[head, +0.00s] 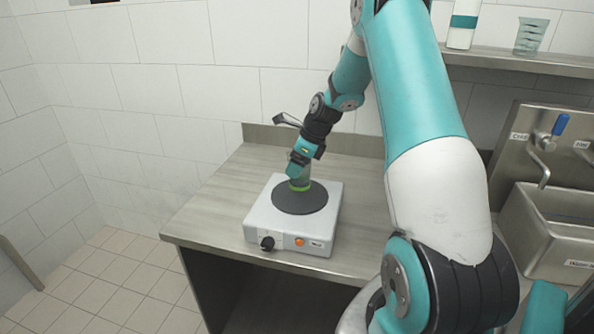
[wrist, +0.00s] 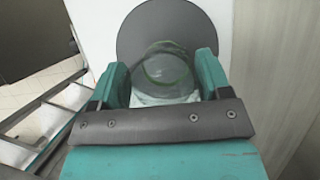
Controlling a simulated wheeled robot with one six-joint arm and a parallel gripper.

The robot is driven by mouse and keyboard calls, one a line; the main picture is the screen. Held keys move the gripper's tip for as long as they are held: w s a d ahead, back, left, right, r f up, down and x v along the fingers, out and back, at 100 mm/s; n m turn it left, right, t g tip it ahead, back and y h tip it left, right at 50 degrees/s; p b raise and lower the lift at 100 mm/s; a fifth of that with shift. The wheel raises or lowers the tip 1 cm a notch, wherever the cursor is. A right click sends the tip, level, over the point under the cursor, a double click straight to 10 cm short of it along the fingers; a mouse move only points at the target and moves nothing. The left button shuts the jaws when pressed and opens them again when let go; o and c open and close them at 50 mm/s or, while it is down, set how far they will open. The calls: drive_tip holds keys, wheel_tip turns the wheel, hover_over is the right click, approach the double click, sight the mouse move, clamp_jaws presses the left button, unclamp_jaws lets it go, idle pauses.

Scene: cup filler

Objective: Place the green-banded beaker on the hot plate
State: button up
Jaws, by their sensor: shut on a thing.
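The green-banded beaker (head: 299,184) is a small clear glass with a bright green band near its base. It stands upright over the dark round top of the hot plate (head: 262,217), and its base appears to touch or nearly touch that top. My gripper (head: 301,168) points down with its jaws shut around the beaker's upper part, which they hide in the head view. In the wrist view the beaker's round rim (wrist: 167,68) sits between the two teal fingers (wrist: 163,80), with the grey disc of the hot plate (wrist: 150,22) beyond it.
The hot plate's white body has a black knob (head: 267,243) and an orange button, and stands on a grey counter (head: 205,215). A sink (head: 550,225) with taps is at the right.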

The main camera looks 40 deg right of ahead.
drive_tip(key=shift+f, duration=1.4)
drive_tip(key=o, duration=1)
drive_tip(key=shift+f, duration=0.15)
